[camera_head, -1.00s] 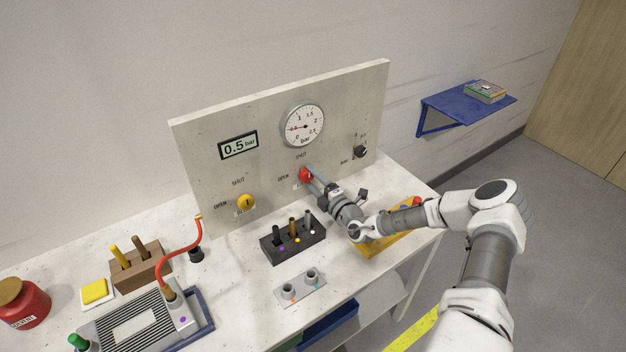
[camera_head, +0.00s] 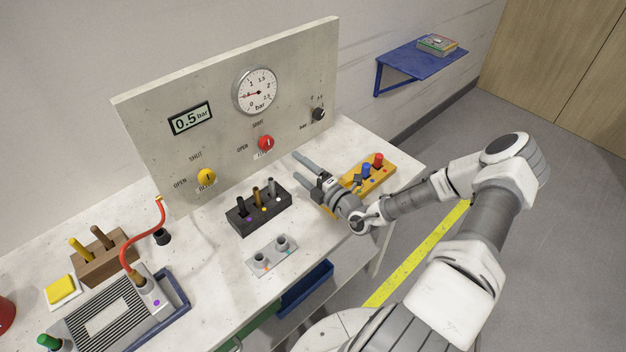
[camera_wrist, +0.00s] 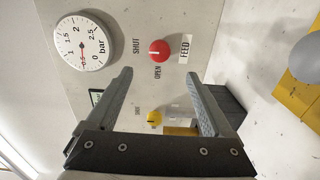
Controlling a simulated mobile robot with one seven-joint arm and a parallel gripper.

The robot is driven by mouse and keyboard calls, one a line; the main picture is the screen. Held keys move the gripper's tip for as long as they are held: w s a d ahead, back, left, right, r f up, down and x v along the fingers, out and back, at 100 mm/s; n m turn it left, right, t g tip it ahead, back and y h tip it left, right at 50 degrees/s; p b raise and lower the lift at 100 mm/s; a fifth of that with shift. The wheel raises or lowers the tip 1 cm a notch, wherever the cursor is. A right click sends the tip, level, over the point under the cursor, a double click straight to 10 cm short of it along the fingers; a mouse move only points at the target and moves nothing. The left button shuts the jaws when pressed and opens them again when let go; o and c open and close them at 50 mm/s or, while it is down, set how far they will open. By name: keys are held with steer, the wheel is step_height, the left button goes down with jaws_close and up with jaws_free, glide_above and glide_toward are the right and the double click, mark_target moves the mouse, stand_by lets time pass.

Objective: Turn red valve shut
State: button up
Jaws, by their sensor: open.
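The red valve (camera_head: 266,143) is a round knob on the upright panel (camera_head: 150,120), below the dial gauge. Its pale mark lies along the line to the SHUT label; OPEN is printed to the knob's left. My gripper (camera_head: 299,167) is open and empty, apart from the valve, to its lower right in the head view. In the wrist view, the red valve (camera_wrist: 160,50) shows whole just beyond the gap between my fingertips (camera_wrist: 158,75), its mark turned towards SHUT.
The dial gauge (camera_head: 256,91) and a 0.5 bar display (camera_head: 190,118) are on the panel, with a yellow valve (camera_head: 207,177) and a black knob (camera_head: 318,114). A dark block with pegs (camera_head: 258,212) and a yellow holder (camera_head: 368,176) stand near my gripper.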

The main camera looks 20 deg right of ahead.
steer(key=v, duration=0.5)
steer(key=shift+s, duration=0.1)
stand_by(0.3)
